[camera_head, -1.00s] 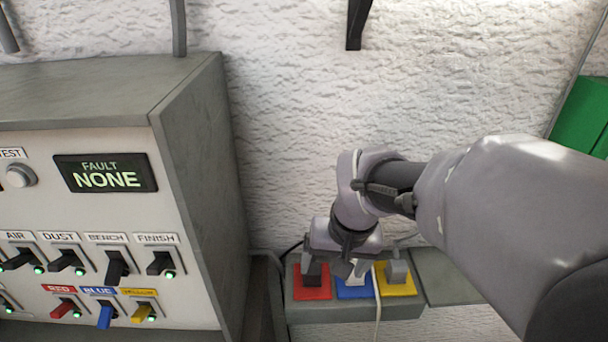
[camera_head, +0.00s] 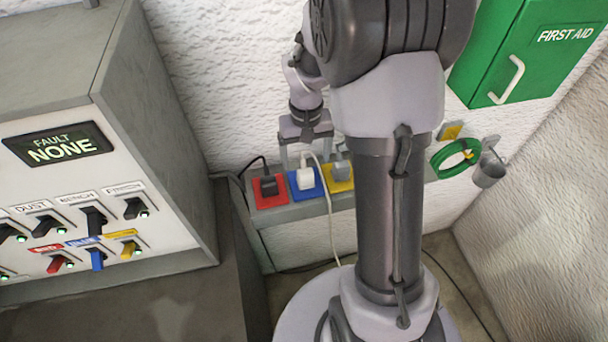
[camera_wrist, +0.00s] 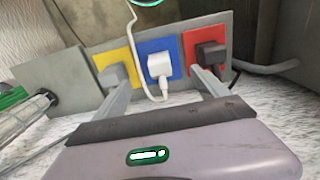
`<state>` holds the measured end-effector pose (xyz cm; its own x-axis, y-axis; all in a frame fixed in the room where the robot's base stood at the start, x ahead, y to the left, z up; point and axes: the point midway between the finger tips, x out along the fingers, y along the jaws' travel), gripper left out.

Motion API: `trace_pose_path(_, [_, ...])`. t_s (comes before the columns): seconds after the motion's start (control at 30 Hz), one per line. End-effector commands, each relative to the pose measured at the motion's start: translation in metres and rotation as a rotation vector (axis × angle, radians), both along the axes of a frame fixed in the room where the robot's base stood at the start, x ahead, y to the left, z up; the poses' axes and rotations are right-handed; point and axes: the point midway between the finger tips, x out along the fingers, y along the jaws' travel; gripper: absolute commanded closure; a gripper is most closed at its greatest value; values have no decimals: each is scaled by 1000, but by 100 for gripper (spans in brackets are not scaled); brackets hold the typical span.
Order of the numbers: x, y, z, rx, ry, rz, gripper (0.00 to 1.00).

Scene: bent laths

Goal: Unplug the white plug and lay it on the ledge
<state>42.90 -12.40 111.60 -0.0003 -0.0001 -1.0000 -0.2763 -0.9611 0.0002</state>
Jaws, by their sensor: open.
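The white plug (camera_head: 306,180) sits in the blue socket plate (camera_head: 318,191), between a dark plug in the red plate and a grey plug in the yellow plate. Its white cord hangs over the front. My gripper (camera_head: 306,157) is open and empty just above the white plug. In the wrist view, the white plug (camera_wrist: 159,66) and its blue plate lie between the fingers of my gripper (camera_wrist: 160,80), with no clear contact. The grey ledge (camera_head: 285,213) carries the plates; a bare grey stretch shows beside the yellow plate in the wrist view (camera_wrist: 50,93).
The dark plug (camera_head: 267,187) and grey plug (camera_head: 342,171) stand close on either side. A switch panel (camera_head: 75,205) is at left, its display reading FAULT NONE.

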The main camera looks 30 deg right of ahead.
Motion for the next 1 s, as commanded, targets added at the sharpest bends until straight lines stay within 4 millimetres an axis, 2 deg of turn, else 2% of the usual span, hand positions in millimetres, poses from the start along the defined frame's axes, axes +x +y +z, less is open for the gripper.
trace_pose_path(0.5, [0,0,-76,0,0,0,16])
trace_pose_path(0.63, [0,0,-83,0,0,0,16])
trace_pose_path(1.0, [0,0,-82,0,0,0,16])
